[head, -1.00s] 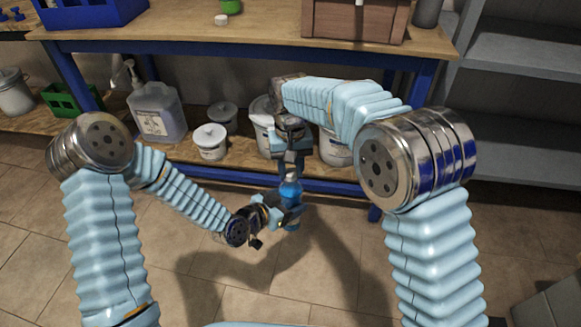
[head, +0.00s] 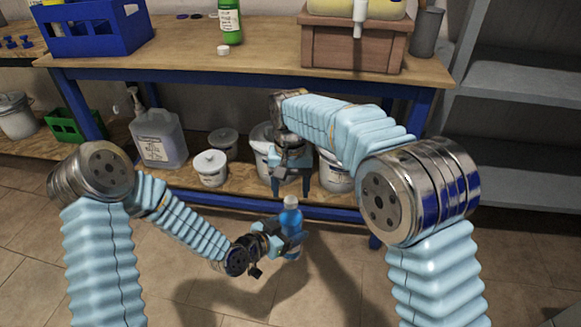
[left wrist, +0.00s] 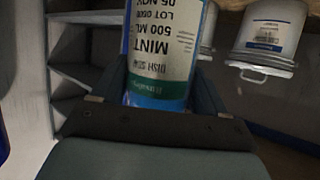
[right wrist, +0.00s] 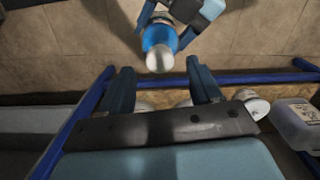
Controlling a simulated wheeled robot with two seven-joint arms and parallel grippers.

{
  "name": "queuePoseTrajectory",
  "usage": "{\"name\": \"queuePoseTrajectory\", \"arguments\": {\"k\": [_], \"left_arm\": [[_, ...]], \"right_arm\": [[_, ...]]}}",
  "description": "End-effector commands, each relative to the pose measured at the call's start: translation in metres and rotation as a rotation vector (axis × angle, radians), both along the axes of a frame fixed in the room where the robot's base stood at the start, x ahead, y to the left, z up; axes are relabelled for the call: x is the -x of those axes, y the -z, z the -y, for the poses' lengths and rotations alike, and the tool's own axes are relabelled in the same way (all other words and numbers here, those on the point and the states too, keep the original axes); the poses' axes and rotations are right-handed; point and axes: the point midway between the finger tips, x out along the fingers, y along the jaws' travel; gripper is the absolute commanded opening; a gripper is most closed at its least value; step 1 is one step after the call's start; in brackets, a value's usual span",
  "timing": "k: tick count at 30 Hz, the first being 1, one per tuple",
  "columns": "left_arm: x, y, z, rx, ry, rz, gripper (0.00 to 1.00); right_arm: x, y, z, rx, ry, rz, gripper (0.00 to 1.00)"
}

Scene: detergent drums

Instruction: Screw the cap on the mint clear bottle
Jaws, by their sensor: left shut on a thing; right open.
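The mint bottle (head: 291,217), clear with blue liquid, is upright in my left gripper (head: 285,238), which is shut around its body. The left wrist view shows its label (left wrist: 163,45), reading mint dish soap. Its top (right wrist: 160,60) is pale and rounded in the right wrist view; I cannot tell whether this is a cap or bare clear plastic. My right gripper (head: 290,184) is open and empty just above the bottle top, fingers pointing down, apart from it. A small white cap (head: 223,50) lies on the workbench beside a green bottle (head: 230,22).
The wooden workbench (head: 270,62) with a blue frame stands behind, holding a blue crate (head: 95,30) and a brown box (head: 352,44). White tubs (head: 210,168) and a jug (head: 159,138) stand on its lower shelf. Grey shelves (head: 525,95) stand right.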

Motion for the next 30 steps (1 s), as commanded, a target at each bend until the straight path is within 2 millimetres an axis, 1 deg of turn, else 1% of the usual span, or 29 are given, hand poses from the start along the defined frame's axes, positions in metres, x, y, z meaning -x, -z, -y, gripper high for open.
{"name": "queuePoseTrajectory", "arguments": {"k": [1,6,9,12,15,18,30], "left_arm": [[-0.001,-0.001,0.000,0.001,0.000,0.003,0.00],[0.000,-0.001,0.000,0.001,0.000,0.003,0.00],[0.000,-0.001,0.000,0.001,0.000,0.003,0.00],[0.000,-0.001,0.000,0.001,0.000,0.003,0.00],[0.000,-0.001,0.000,0.001,0.000,0.003,0.00],[0.000,-0.001,0.000,0.001,0.000,0.003,0.00],[0.000,-0.001,0.000,0.001,0.000,0.003,0.00]], "right_arm": [[-0.002,-0.012,-0.001,-0.003,0.000,0.005,0.64],[-0.003,-0.049,-0.001,-0.004,0.000,0.004,0.64],[-0.004,-0.066,-0.001,-0.003,0.001,0.003,0.64],[-0.005,-0.079,-0.001,-0.002,0.001,0.002,0.64],[-0.005,-0.087,-0.001,-0.002,0.001,0.001,0.64],[-0.005,-0.090,-0.001,-0.001,0.001,0.000,0.64],[-0.005,-0.090,-0.001,-0.001,0.001,0.000,0.64]]}}
